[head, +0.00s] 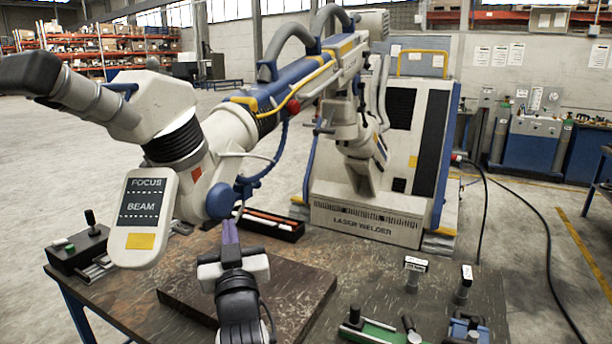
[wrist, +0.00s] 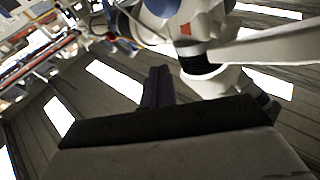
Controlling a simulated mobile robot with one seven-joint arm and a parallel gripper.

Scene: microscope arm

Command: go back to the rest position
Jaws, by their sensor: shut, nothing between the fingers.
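My gripper (head: 230,232) is in the lower middle of the head view, above the dark work plate on the table. Its purple fingers are together and point up towards the microscope arm's head, with nothing between them. In the wrist view the shut fingers (wrist: 158,86) stand against the ceiling. The white microscope arm (head: 180,130) with its dark eyepiece spans the head view from upper left to the laser welder. Its FOCUS/BEAM panel (head: 144,215) hangs left of my gripper. The arm's head also shows in the wrist view (wrist: 205,85), close to the right of my fingers.
The laser welder (head: 375,200) stands behind the table. The table (head: 385,270) carries a thick plate (head: 305,295), a dark tray (head: 270,224), a joystick box (head: 85,245), a green tool (head: 375,330) and two small labelled posts (head: 413,272) (head: 464,283). Bare table shows right of the plate.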

